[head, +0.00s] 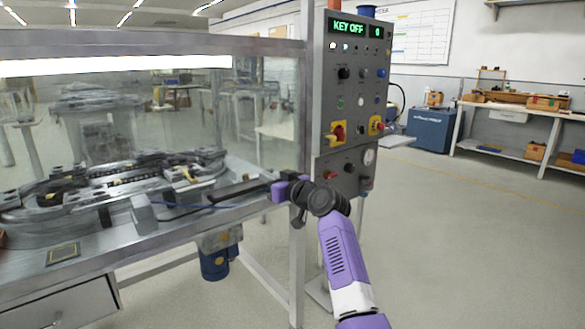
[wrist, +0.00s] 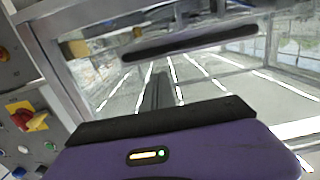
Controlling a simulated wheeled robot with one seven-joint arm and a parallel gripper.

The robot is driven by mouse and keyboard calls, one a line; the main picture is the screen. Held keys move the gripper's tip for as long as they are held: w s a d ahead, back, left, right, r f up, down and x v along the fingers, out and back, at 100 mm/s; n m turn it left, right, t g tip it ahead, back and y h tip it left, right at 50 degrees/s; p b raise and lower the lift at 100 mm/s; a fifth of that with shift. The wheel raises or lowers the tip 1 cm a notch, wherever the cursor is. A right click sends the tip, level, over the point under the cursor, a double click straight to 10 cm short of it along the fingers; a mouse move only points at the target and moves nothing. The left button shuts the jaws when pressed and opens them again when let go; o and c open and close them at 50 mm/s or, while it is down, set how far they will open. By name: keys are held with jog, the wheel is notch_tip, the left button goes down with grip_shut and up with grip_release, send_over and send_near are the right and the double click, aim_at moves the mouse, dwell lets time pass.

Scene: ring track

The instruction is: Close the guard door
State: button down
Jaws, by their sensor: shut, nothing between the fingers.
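The guard door (head: 190,115) seems to be the clear panel in the grey metal frame at the front of the ring-track machine. I cannot tell from its edges how far it stands open. My gripper (head: 232,192) is at the lower right of the machine front, beside the right post, pointing left. Its fingers (wrist: 158,85) are shut and empty. In the wrist view a dark horizontal bar (wrist: 190,42), perhaps the door handle, lies beyond the fingers, and I see no clear contact. Clear panel with bright light streaks shows behind it.
The control panel (head: 348,100) reading KEY OFF stands right of the post (head: 298,240), close to my arm. The ring track (head: 110,180) lies inside the machine. Open floor (head: 460,230) is at the right, with a workbench (head: 520,110) behind.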

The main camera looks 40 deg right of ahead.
jog(key=s+r+p, duration=0.1)
jog(key=s+r, duration=0.1)
jog(key=s, duration=0.8)
jog(key=shift+r, duration=0.15)
jog(key=shift+s+d+r, duration=0.1)
